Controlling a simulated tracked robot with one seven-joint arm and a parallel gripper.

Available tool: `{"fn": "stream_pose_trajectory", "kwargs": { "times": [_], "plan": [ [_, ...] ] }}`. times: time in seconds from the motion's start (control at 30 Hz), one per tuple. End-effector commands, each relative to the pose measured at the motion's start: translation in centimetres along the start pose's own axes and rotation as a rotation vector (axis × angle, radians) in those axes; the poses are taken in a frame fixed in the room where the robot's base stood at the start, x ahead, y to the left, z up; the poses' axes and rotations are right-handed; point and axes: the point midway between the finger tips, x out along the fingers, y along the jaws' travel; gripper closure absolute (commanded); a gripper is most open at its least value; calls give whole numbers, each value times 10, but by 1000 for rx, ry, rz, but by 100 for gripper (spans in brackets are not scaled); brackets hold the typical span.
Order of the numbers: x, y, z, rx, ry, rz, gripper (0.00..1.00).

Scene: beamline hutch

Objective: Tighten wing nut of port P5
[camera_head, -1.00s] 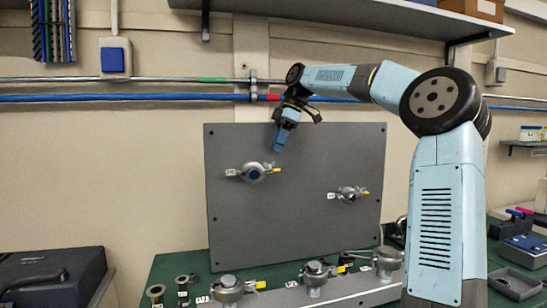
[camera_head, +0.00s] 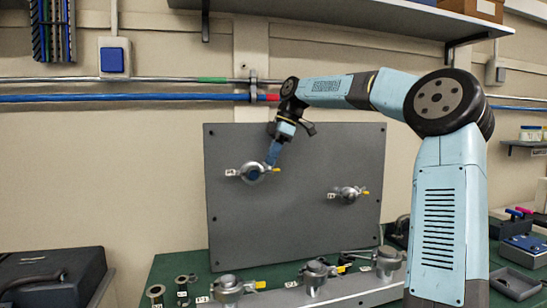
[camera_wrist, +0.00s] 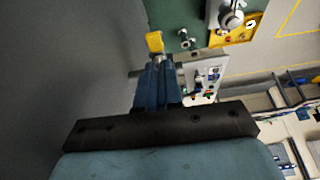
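A dark grey upright panel (camera_head: 305,240) carries two clamped ports. The upper left port (camera_head: 252,172) is a round metal clamp with a small white label and a yellow-tipped wing nut (camera_head: 276,170) on its right. The other port (camera_head: 348,193) sits lower right, also with a yellow tip. I cannot read which label is P5. My gripper (camera_head: 270,162) points down at the upper left port, its blue fingers overlapping the clamp's right side. In the wrist view the fingers (camera_wrist: 155,80) are close together, with a yellow tip (camera_wrist: 154,42) just beyond them. Whether they grip anything is unclear.
Several capped ports (camera_head: 314,272) stand on a metal rail along the green bench (camera_head: 190,262), below the panel. Small ring parts (camera_head: 181,280) lie at its left. A black case (camera_head: 55,275) is far left, and an open grey tray (camera_head: 514,284) is at right.

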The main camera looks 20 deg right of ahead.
Motion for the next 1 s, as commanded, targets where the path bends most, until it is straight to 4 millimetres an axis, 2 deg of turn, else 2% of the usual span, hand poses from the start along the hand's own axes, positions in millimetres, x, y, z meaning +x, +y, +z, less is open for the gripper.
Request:
{"fn": "stream_pose_trajectory", "kwargs": {
  "times": [0.27, 0.3, 0.57, 1.0],
  "plan": [
    [0, 0, 0, 0, 0, 2, 100],
    [-3, 1, 7, 3, 1, 3, 100],
    [-1, 0, 1, 34, -2, 17, 100],
    [-1, -3, -1, 292, -3, 127, 100]
  ]
}}
